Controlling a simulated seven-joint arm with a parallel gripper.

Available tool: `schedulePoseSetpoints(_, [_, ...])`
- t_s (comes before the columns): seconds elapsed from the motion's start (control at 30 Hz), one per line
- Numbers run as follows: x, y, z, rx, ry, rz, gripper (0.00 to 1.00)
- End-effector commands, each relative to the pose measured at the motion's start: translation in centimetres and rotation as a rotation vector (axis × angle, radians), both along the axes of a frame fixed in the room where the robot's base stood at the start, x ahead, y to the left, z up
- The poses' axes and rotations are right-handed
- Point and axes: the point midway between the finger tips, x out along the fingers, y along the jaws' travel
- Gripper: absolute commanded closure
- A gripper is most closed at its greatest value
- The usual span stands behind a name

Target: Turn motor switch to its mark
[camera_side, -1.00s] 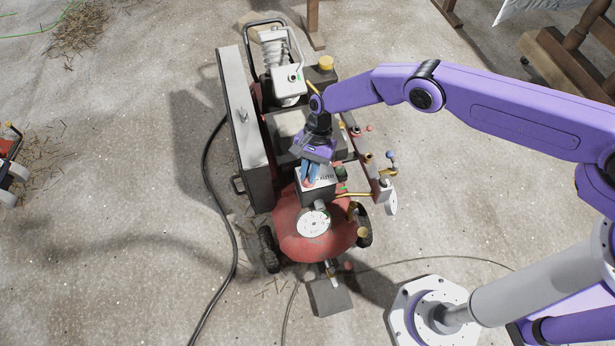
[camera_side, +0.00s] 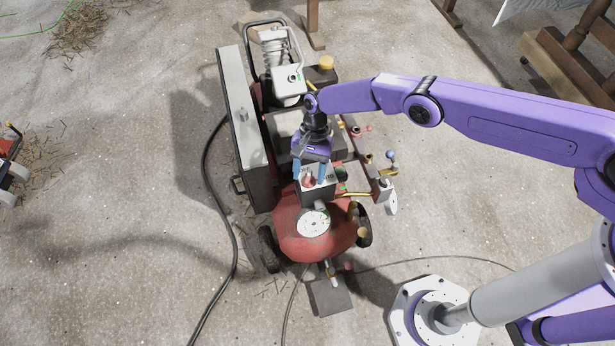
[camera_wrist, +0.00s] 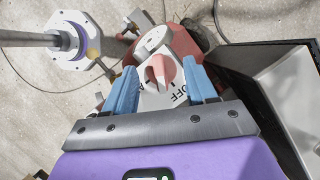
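The motor switch is a red round knob (camera_wrist: 160,73) with a raised grip bar, on a pale plate (camera_wrist: 152,101) lettered "OFF". The lettering is at the plate's lower right in the wrist view; another mark at the left is mostly hidden by a finger. In the side view the knob (camera_side: 308,182) shows on top of a dark box (camera_side: 318,196). My gripper (camera_wrist: 160,67) is open, with one blue finger on each side of the knob and gaps between. In the side view my gripper (camera_side: 309,179) points down at the box. Fingertip height against the knob is unclear.
The box sits on a compressor with a red tank (camera_side: 290,225) and a round white dial (camera_side: 313,223). A tall grey-topped panel (camera_side: 243,110) stands left. Brass fittings and a blue-knobbed valve (camera_side: 391,155) stick out right. A black hose (camera_side: 207,165) lies on the floor.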

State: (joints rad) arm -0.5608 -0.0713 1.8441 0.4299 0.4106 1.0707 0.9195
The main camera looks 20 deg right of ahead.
Motion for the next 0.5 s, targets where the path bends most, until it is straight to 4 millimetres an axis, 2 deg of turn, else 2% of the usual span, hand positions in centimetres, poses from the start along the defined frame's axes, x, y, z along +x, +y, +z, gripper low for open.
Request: schedulePoseSetpoints(0.5, [1.1,-0.6,2.8,0.000,0.000,-0.001,0.44])
